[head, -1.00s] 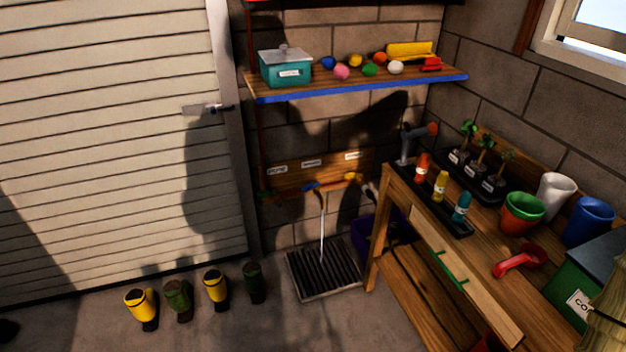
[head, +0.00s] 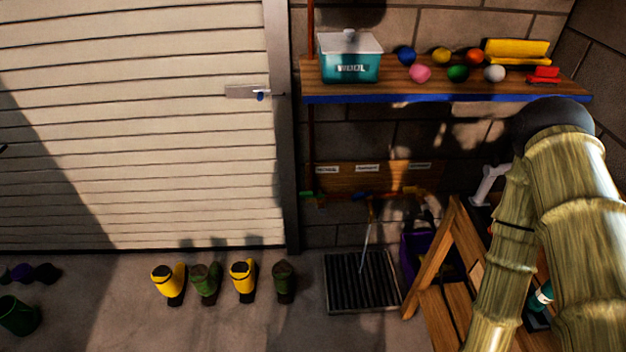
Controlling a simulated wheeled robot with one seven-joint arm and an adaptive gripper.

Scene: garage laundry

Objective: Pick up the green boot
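Two green boots stand on the floor in front of the white slatted door. One green boot (head: 205,281) is between two yellow boots, and the other green boot (head: 284,280) is at the right end of the row. The yellow boots (head: 168,281) (head: 242,279) stand upright in the same row. All of them are small in view, and their soles are dark. My gripper is not in view. Only links of my arm show, at the right, well apart from the boots.
A dark ribbed tray (head: 362,296) lies right of the boots, beside a wooden workbench (head: 436,262). A shelf (head: 440,98) with a teal box (head: 350,60) and several balls hangs above. A green bucket (head: 18,316) is at the lower left. The floor between bucket and boots is clear.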

